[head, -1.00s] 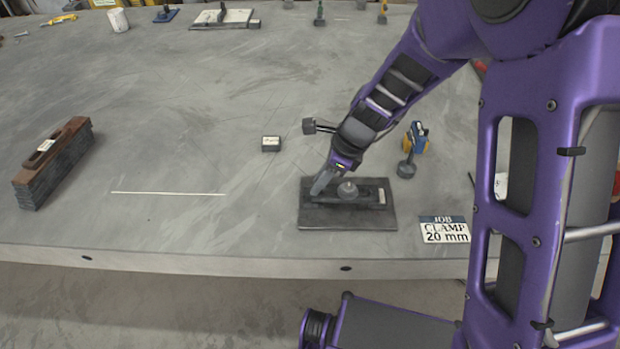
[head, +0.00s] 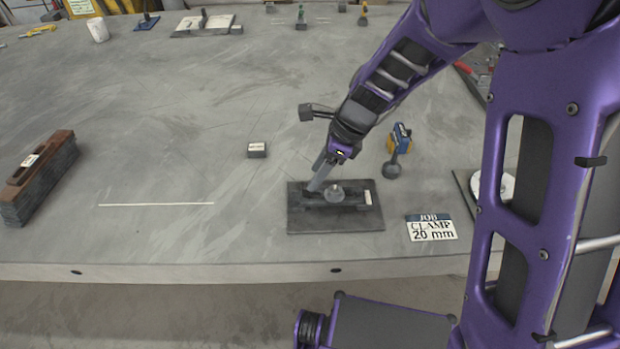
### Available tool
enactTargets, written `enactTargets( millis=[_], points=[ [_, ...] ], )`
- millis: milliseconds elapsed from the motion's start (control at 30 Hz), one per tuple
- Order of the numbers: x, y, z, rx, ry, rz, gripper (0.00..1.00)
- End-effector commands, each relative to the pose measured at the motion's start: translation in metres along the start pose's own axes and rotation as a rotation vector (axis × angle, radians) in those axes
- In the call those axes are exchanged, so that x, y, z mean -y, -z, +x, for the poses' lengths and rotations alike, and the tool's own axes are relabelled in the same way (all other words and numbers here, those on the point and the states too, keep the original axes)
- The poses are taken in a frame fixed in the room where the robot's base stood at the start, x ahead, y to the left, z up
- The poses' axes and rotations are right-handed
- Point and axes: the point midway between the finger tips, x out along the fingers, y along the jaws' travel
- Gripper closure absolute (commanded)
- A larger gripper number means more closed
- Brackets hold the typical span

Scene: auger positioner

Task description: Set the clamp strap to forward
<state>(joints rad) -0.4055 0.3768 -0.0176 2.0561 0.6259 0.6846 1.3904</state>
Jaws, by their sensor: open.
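The clamp strap (head: 346,205) is a dark bar lying on a dark square base plate (head: 350,222) near the table's front edge. A round grey knob (head: 334,194) stands at the middle of the strap, and a small pale block (head: 369,198) is at its right end. My gripper (head: 317,184) points down at the left part of the fixture, beside the knob. It is open. Its fingertips are small here, and I cannot tell whether they touch the strap. The arm partly hides the back of the fixture.
A job card (head: 431,227) reading "CLAMP 20 mm" lies to the right. A blue and yellow tool (head: 400,139) and a dark knob-like piece (head: 392,168) stand behind it. A small block (head: 257,149) sits behind left. A brown-topped stack (head: 40,178) is far left.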

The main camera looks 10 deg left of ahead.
Motion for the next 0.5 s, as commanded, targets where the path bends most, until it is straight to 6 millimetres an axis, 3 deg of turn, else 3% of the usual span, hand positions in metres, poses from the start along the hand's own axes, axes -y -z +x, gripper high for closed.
enactTargets(
  millis=[33, 200, 500],
  points=[
    [0.001, -0.001, -0.018, 0.001, 0.006, 0.000, 0.45],
    [0.001, -0.001, -0.060, 0.001, 0.006, 0.000, 0.45],
    [0.001, 0.000, -0.112, 0.001, 0.003, 0.001, 0.45]
  ],
)
